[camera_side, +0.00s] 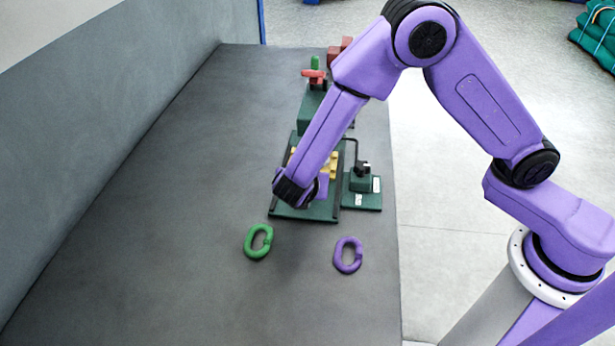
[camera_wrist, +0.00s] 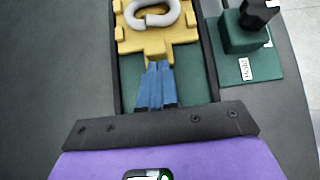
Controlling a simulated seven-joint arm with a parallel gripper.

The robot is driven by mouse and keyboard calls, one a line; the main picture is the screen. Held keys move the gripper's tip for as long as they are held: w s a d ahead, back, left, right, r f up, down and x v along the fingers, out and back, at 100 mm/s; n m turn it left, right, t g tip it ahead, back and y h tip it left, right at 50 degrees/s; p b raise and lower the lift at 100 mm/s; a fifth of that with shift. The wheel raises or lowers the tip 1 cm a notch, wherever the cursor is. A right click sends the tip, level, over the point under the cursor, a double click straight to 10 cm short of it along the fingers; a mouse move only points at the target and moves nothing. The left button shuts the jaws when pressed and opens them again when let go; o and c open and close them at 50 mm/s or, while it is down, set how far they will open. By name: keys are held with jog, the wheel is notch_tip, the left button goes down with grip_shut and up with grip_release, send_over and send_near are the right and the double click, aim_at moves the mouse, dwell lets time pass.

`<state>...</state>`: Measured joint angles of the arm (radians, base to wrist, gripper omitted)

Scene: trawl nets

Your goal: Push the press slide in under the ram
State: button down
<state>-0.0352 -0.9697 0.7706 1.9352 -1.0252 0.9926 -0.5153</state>
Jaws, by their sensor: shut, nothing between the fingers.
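The yellow press slide (camera_wrist: 150,42) lies between two dark rails on the green press base (camera_wrist: 133,75) and carries a pale grey open link (camera_wrist: 171,17). Its near tab points toward my gripper. My gripper (camera_wrist: 158,66) shows blue fingers, shut and empty, with the tips at or very close to the tab; I cannot tell whether they touch. In the side view, my wrist covers much of the slide, leaving yellow edges (camera_side: 334,166) visible. The fingers are hidden there. The green press body (camera_side: 312,108) stands behind the slide; the ram itself is hidden by my arm.
A green link (camera_side: 259,241) and a purple link (camera_side: 348,255) lie on the dark bench in front of the press. A small green block with a black knob (camera_side: 361,178) stands right of the base. Red parts (camera_side: 313,74) top the press. The bench's left is clear.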

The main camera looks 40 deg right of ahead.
jog(key=s+a, duration=0.2)
jog(key=shift+s+a+r, duration=0.25)
jog(key=shift+a+r, duration=0.15)
jog(key=v, duration=0.9)
jog(key=s+d+r+m+g+y, duration=0.3)
jog(key=s+d+m, duration=0.4)
jog(key=s+d, duration=0.2)
jog(key=s+d+r+m+g+y, duration=0.2)
jog(key=s+d+m+g+y, duration=0.1)
jog(key=s+d+m, duration=0.4)
jog(key=s+d+y, duration=0.1)
jog(key=s+d, duration=0.2)
jog(key=d, duration=0.3)
jog(key=shift+s+d+r, duration=0.25)
jog(key=shift+d+r, duration=0.05)
jog(key=shift+r, duration=0.1)
